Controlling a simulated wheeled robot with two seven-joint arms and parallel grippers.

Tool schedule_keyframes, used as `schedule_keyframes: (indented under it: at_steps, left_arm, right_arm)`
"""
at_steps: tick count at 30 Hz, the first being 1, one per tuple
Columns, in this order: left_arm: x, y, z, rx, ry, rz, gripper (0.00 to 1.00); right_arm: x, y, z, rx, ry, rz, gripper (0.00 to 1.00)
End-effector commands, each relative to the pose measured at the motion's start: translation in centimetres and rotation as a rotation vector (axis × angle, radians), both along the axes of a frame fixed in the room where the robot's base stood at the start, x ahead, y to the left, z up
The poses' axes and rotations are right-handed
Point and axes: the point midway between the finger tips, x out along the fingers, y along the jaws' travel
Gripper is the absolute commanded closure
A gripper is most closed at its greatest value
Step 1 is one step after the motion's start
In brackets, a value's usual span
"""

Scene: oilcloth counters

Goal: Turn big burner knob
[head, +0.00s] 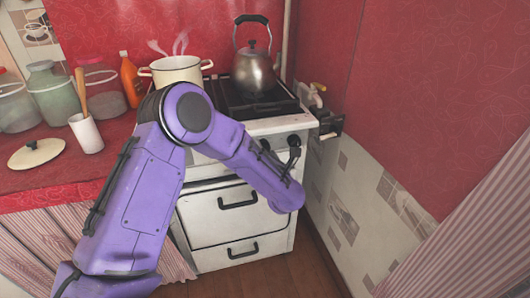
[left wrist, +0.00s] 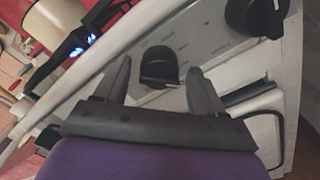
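The stove (head: 237,210) is a white enamel cooker in the head view, with its knobs on the front panel under the cooktop. My purple left arm reaches across to this panel and hides part of it. In the left wrist view my left gripper (left wrist: 160,68) is open, its two dark fingers on either side of a black knob (left wrist: 159,66). Whether they touch it I cannot tell. A second black knob (left wrist: 257,15) shows at the upper right, outside the fingers. Which knob serves the big burner I cannot tell. My right gripper is not in view.
A steaming cream pot (head: 176,73) and a metal kettle (head: 253,70) stand on the stove. A blue flame (left wrist: 84,45) burns below the pot. Jars (head: 52,94), a white cup (head: 86,134) and a lid (head: 36,153) sit on the left counter. A tiled wall (head: 352,205) bounds the right.

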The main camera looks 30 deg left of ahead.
Motion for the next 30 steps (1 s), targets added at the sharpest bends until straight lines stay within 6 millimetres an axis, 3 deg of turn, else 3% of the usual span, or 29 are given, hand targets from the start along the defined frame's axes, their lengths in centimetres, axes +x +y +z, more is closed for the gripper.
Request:
schedule_keyframes:
  at_steps: [8, 19, 30]
  left_arm:
    - [0.0, 0.0, -0.2, -0.047, -0.055, 0.001, 0.3]
    - [0.1, -0.2, -0.1, -0.536, -0.626, 0.002, 0.3]
    - [-5.9, -7.3, -0.1, -0.522, -0.611, -0.004, 0.3]
  right_arm:
    - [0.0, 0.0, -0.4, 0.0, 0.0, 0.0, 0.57]
    - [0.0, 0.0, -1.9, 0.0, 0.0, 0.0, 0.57]
    - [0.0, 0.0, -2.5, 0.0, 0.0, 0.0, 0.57]
